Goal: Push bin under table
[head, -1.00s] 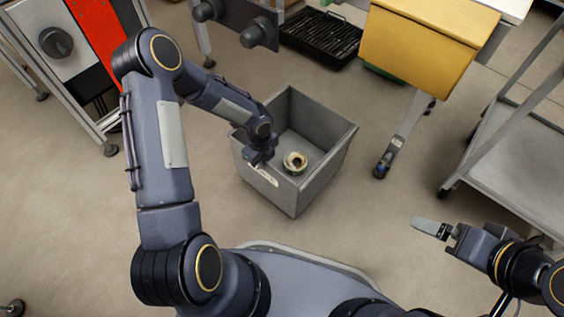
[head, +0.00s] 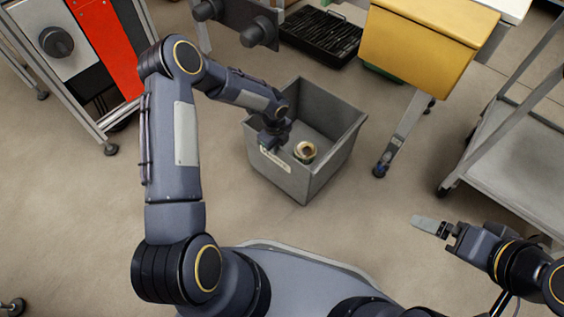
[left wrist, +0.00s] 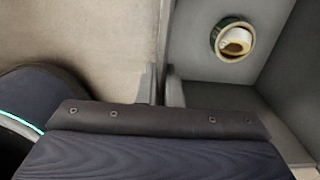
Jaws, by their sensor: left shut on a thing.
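The grey open-topped bin (head: 327,178) stands on the floor in the middle of the head view, with a pale label on its near-left wall. My left gripper (head: 268,143) is at that wall's rim. In the left wrist view its fingers (left wrist: 161,88) stand on either side of the bin wall (left wrist: 165,45), shut on it. The table (head: 425,40) has a yellow part and is beyond the bin, up and to the right. My right gripper (head: 432,227) is at lower right, away from the bin; its finger gap is unclear.
A tape reel (head: 304,151) lies inside the bin. A black ribbed tray (head: 320,38) lies on the floor behind the bin. A table leg with a caster (head: 381,168) stands right of the bin. A grey cart (head: 520,165) stands farther right. Floor left of the bin is clear.

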